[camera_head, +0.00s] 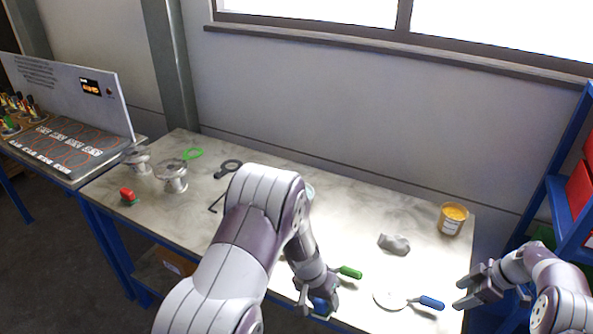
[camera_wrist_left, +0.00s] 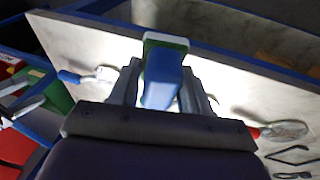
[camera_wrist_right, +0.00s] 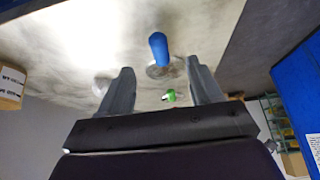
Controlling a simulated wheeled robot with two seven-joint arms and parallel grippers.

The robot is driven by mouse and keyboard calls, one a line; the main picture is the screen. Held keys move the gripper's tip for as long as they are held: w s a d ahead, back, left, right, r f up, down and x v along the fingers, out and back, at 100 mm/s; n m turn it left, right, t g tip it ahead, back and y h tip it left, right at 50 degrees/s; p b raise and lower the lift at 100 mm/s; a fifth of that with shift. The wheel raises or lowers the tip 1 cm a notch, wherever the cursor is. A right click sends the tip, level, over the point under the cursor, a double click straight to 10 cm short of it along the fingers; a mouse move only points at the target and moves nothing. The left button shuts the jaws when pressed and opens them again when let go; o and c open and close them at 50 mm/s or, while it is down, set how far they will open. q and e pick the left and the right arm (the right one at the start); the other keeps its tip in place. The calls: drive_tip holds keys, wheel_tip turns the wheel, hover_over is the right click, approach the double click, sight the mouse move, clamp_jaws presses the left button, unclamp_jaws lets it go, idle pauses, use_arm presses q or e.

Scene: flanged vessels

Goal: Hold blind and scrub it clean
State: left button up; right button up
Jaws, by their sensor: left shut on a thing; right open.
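My left gripper (camera_head: 318,300) is low at the table's front edge, shut on a blue scrubber (camera_wrist_left: 163,75) with a green and white base. The scrubber is partly hidden in the head view. A flat grey round blind with a blue handle (camera_head: 430,302) lies on the table to the right of my left gripper. My right gripper (camera_head: 480,284) is open and empty, just right of that handle and apart from it. In the right wrist view the blue handle (camera_wrist_right: 158,46) appears between the open fingers. A green handle (camera_head: 350,271) lies behind my left gripper; its disc is hidden.
A grey lump (camera_head: 394,243) and a yellow-filled tub (camera_head: 452,220) stand on the table's right. Flanged vessels (camera_head: 172,176), a red object (camera_head: 128,195) and a dark ring tool (camera_head: 229,168) are at the left. A blue shelf (camera_head: 562,205) borders the right side.

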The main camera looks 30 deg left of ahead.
sight(441, 302)
drive_tip(key=b+x, duration=0.6)
drive_tip(key=x, duration=0.4)
drive_tip(key=shift+w, duration=0.1)
drive_tip(key=shift+r, duration=0.1)
drive_tip(key=shift+c, duration=0.3)
drive_tip(key=c, duration=0.9)
